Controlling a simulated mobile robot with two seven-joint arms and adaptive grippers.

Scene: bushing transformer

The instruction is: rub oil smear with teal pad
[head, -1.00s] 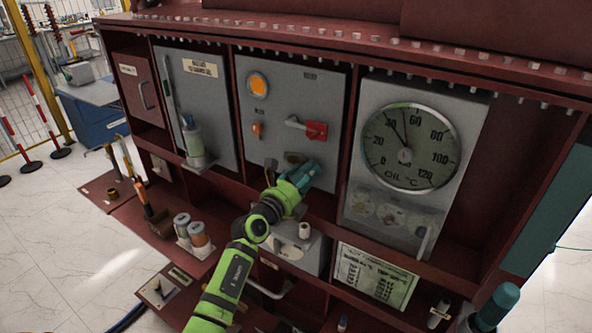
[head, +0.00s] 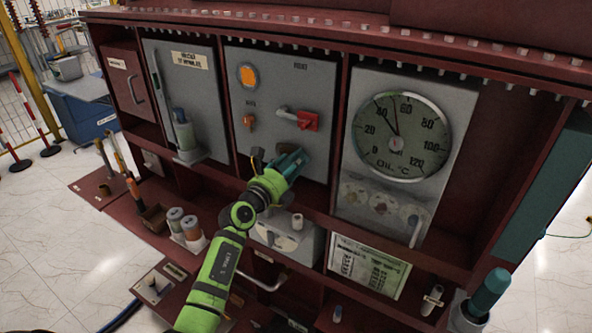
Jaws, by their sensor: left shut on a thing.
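My left gripper (head: 282,168) reaches up from the bottom and is shut on the teal pad (head: 294,159), which is partly hidden by the fingers. The pad is at the lower part of the grey middle panel (head: 262,128), below the red-handled switch. A dark brown oil smear (head: 285,148) shows on that panel just above the pad, partly covered by pad and gripper. I cannot tell whether the pad touches the panel. My right gripper is not in view.
A red switch handle (head: 306,121) juts out above the smear. A large oil temperature dial (head: 402,136) is to the right. A grey box (head: 290,240) sits under my gripper. A bottle (head: 183,130) stands in a holder at left, and a teal cylinder (head: 488,291) at lower right.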

